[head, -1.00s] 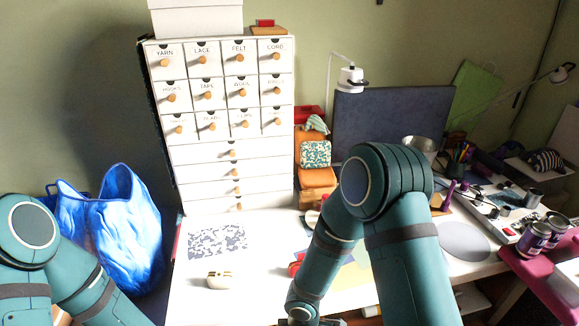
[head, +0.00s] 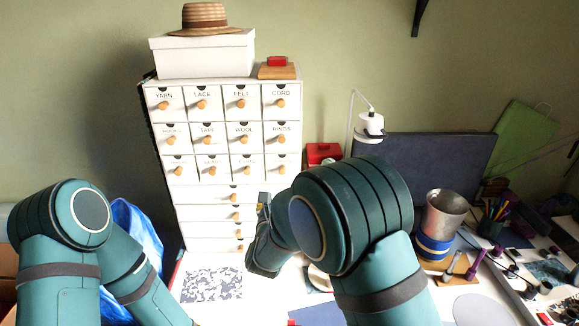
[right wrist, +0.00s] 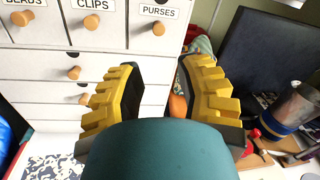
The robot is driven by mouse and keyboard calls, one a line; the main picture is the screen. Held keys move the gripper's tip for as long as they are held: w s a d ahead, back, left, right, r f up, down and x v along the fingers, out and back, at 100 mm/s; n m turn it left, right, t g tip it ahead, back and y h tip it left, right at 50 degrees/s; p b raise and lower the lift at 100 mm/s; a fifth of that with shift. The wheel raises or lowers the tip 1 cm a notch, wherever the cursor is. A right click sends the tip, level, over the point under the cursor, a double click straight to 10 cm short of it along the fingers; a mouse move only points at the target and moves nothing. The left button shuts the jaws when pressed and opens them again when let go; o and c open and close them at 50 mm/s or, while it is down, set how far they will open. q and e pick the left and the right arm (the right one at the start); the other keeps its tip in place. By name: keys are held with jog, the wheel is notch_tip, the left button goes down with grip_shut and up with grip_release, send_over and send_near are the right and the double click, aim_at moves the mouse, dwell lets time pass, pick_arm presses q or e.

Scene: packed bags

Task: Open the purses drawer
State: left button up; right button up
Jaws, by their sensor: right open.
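The purses drawer (right wrist: 142,35) is a white drawer front with a PURSES label and a round wooden knob, near the top middle of the right wrist view. In the head view it is the rightmost drawer (head: 291,160) of the third row, and it is shut. My right gripper (right wrist: 159,82) is open and empty, its yellow-padded fingers spread below the drawer front and apart from the knob. In the head view my right gripper (head: 263,207) is mostly hidden behind my arm, in front of the lower drawers. My left gripper is out of view.
The white drawer cabinet (head: 188,213) has several labelled small drawers above long ones. A white box (head: 200,58) and straw hat (head: 197,18) sit on top. A metal cup (head: 445,212), a lamp (head: 370,124) and a dark board (head: 425,165) stand to the right.

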aim_at(282, 172)
jog(key=w, duration=0.4)
jog(key=w+d, duration=0.1)
jog(key=w, duration=0.4)
jog(key=w+p, duration=0.1)
jog(key=w, duration=0.3)
jog(key=shift+w+d, duration=0.2)
jog(key=shift+w, duration=0.1)
jog(key=shift+r, duration=0.1)
grip_shut()
